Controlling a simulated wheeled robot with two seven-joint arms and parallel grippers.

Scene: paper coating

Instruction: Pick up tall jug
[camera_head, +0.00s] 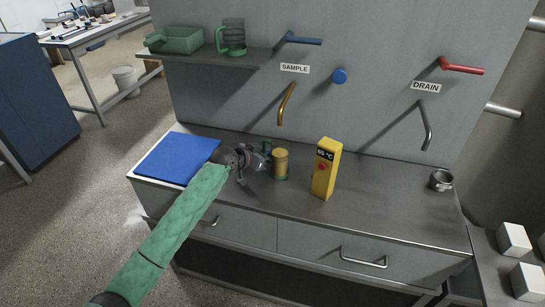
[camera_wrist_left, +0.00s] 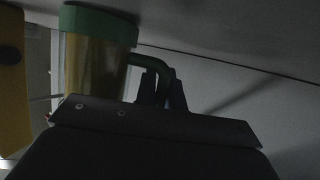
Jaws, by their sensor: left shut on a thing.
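A jug (camera_head: 280,164) with amber contents and a green base stands upright near the middle of the steel counter. In the left wrist view the same jug (camera_wrist_left: 92,62) shows its green band and green handle (camera_wrist_left: 160,64). My left gripper (camera_head: 264,158) reaches it from the left and is shut on the handle; the fingers (camera_wrist_left: 163,90) meet at the handle in the wrist view. I cannot tell whether the base is lifted off the counter. Another green, see-through jug (camera_head: 232,38) with a handle stands on the wall shelf. My right gripper is out of view.
A yellow temperature meter (camera_head: 326,168) stands close to the right of the held jug. A blue mat (camera_head: 172,158) lies at the left. A brass sample spout (camera_head: 287,104) hangs behind and above. A metal cup (camera_head: 441,180) sits far right; the counter between is clear.

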